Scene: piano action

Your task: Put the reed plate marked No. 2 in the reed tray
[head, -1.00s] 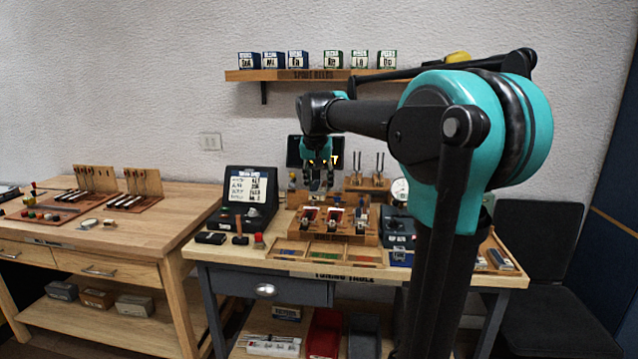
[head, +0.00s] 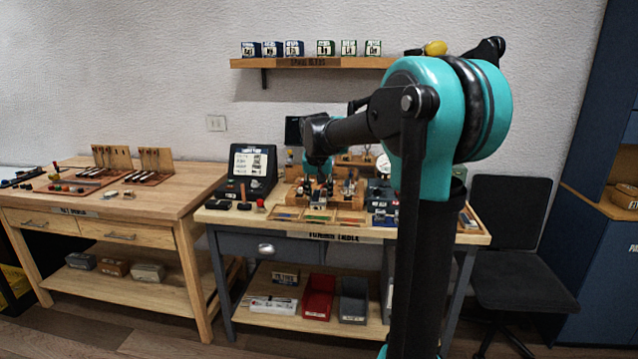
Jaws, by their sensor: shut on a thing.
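My gripper (head: 318,186) is low over the front of the wooden rack on the tuning table, with its fingers pointing down. It is shut on a small pale piece at the fingertips, partly hidden and too small to identify. No mark No. 2 is readable. A shallow wooden tray (head: 304,219) with several coloured compartments lies at the front edge of the table, just in front of and below my gripper. I read no label on it that names it the reed tray.
The wooden rack (head: 345,196) stands behind the tray. A display unit (head: 250,165) is to its left, with small dark items before it. A dark device (head: 381,198) is to its right. A shelf (head: 300,63) with several boxes hangs above. A workbench (head: 130,205) stands left.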

